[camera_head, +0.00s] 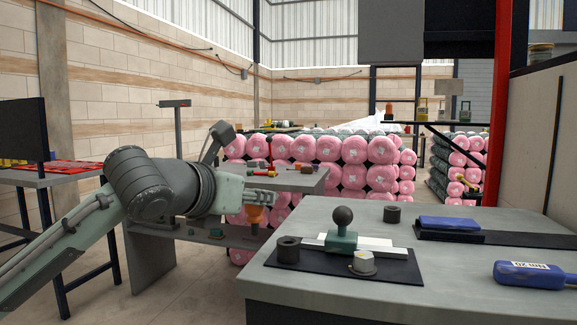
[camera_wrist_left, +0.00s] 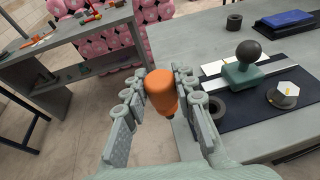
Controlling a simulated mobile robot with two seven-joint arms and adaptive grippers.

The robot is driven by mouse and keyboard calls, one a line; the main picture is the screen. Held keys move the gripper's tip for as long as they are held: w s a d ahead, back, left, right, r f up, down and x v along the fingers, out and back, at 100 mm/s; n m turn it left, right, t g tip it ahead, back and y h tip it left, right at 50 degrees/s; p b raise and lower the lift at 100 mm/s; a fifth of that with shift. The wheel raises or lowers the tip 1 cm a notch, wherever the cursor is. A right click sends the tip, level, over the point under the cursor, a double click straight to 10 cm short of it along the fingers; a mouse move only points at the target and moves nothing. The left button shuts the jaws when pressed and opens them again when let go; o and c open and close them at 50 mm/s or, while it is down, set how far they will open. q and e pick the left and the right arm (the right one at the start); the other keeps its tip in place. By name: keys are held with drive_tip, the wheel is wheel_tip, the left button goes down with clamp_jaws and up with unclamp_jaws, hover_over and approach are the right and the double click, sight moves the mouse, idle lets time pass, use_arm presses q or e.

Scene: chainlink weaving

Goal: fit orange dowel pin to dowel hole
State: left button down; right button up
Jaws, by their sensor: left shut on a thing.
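My left gripper (camera_head: 260,197) is shut on the orange dowel pin (camera_wrist_left: 161,88). The pin hangs below the fingers in the head view (camera_head: 254,214), left of the grey workbench. In the left wrist view the gripper (camera_wrist_left: 160,95) has a finger on each side of it, and a darker tip shows at its lower end. On the bench's black mat (camera_head: 400,272) stand a green block with a dark ball knob (camera_head: 342,238), a dark hollow cylinder (camera_head: 288,250) and a flanged hex piece (camera_head: 362,263). I cannot tell which part has the dowel hole. My right gripper is not in view.
The workbench (camera_head: 450,290) also carries a second dark cylinder (camera_head: 392,214), a blue case (camera_head: 448,223) and a blue bottle (camera_head: 530,275). A grey side table (camera_head: 300,183) with small tools stands behind. The bench's left edge is close to the pin.

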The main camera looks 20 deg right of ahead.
use_arm(q)
drive_tip(key=s+d+r+m+g+h, duration=0.1)
drive_tip(key=s+d+r, duration=0.2)
drive_tip(key=d+r, duration=0.2)
drive_tip(key=shift+s+r+m, duration=0.3)
drive_tip(key=shift+r, duration=0.65)
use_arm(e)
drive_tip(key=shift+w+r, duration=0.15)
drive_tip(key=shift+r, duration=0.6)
use_arm(q)
drive_tip(key=shift+r, duration=0.1)
wheel_tip(320, 180, down, 6)
drive_tip(key=shift+r+b, duration=0.15)
drive_tip(key=shift+b, duration=0.5)
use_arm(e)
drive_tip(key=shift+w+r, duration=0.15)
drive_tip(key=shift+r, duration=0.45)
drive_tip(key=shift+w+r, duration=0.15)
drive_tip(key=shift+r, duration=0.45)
use_arm(q)
drive_tip(key=shift+a+f, duration=0.1)
drive_tip(key=shift+f, duration=0.25)
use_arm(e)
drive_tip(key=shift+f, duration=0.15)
use_arm(q)
drive_tip(key=shift+f+b, duration=0.65)
drive_tip(key=shift+f, duration=1.2)
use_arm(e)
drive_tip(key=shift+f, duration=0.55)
